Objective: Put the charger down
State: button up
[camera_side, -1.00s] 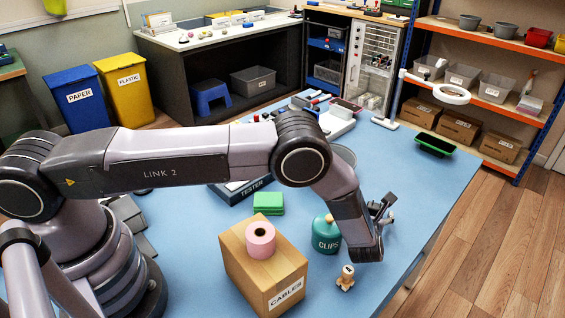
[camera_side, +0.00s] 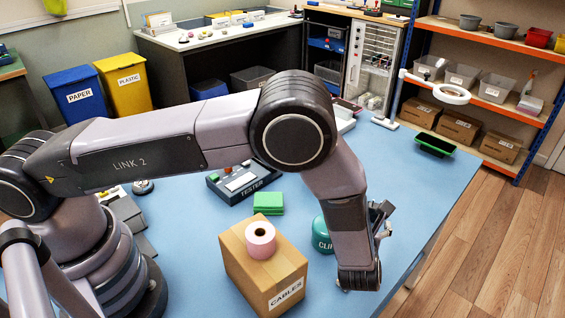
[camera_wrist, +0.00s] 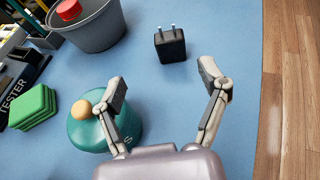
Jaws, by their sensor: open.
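The charger (camera_wrist: 170,45) is a black block with two metal prongs. In the wrist view it rests on the blue table (camera_wrist: 190,130), beyond my fingertips and roughly midway between them, apart from both. I cannot tell whether it stands or lies flat. In the side view the charger is not visible. My gripper (camera_wrist: 163,80) is open with nothing between its fingers. In the side view my gripper (camera_side: 382,215) is partly hidden behind my wrist, near the table's right side.
A teal CLIPS jar (camera_wrist: 82,130) with a wooden knob is close by my left finger. A grey tub (camera_wrist: 95,32) with a red item stands at upper left. Green pads (camera_wrist: 32,108) lie left. A CABLES box (camera_side: 262,275) stands near the front. The table's right edge is near.

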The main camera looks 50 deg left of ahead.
jog(key=s+a+r+n+g+y, duration=0.25)
jog(key=a+r+n+g, duration=0.25)
jog(key=a+r+n, duration=0.95)
jog(key=s+a+r+n+g, duration=0.1)
jog(key=s+a+r+g, duration=0.1)
jog(key=s+a+r, duration=0.3)
jog(key=s+a+r+n+g, duration=0.1)
jog(key=a+r+n, duration=0.15)
jog(key=r, duration=0.45)
jog(key=s+a+r+n+h, duration=0.1)
jog(key=s+r+n+h, duration=0.1)
jog(key=s+n, duration=0.2)
jog(key=s+a+r+n+t+h, duration=0.1)
jog(key=s+a+r+n+h, duration=0.1)
jog(key=s, duration=0.9)
jog(key=s+a+r+n+h, duration=0.1)
jog(key=s+r+n+h, duration=0.2)
jog(key=s+n, duration=0.3)
jog(key=shift+s+a+r+n+h, duration=0.15)
jog(key=shift+s+n+h, duration=0.35)
jog(key=shift+s, duration=0.7)
